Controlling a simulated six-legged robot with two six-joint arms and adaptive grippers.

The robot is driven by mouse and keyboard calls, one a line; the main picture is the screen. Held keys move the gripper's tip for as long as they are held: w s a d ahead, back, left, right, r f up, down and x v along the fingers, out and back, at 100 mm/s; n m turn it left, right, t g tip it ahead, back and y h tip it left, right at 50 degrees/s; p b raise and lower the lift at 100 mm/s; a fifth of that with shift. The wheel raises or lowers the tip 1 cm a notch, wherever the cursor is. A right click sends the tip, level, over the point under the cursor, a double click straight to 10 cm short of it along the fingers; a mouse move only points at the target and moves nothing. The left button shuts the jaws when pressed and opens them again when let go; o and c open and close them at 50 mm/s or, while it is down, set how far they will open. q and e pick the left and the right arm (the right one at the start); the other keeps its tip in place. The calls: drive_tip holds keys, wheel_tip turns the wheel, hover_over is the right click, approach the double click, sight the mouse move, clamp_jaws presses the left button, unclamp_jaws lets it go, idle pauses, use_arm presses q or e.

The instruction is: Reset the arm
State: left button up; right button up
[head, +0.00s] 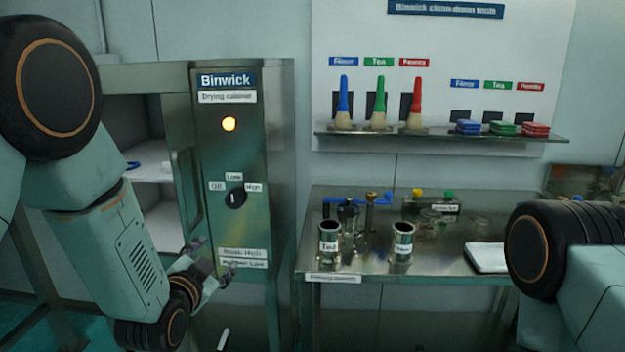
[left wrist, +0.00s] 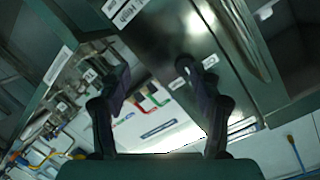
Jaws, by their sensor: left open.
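My left gripper (head: 212,260) is in front of the lower panel of the Binwick drying cabinet (head: 275,150). Its two fingers are spread, with nothing seen between them. In the left wrist view the gripper (left wrist: 155,72) is also open and empty, with the dark cabinet panel (left wrist: 160,45) behind it. I cannot tell whether a finger touches the panel.
Left of the panel, an open compartment with shelves (head: 150,172) holds a blue item. A metal table (head: 450,265) at right carries labelled metal cups (head: 328,243) and a white tray (head: 487,258). Above it, a wall shelf (head: 440,135) holds blue, green and red brushes and stacked pads.

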use_arm(q)
drive_tip(key=s+f+n+g+b, duration=0.2)
drive_tip(key=s+f+n+g, duration=0.6)
drive_tip(key=s+f, duration=1.25)
drive_tip(key=s+f+g+b, duration=0.1)
drive_tip(key=s+f+g, duration=0.2)
drive_tip(key=s, duration=0.8)
drive_tip(key=s+f+g+b, duration=0.1)
drive_tip(key=s+f+g, duration=0.3)
drive_tip(key=s+f, duration=0.4)
drive_tip(key=s, duration=0.3)
drive_tip(key=shift+a+f+n+g+y, duration=0.3)
drive_tip(key=shift+a, duration=0.1)
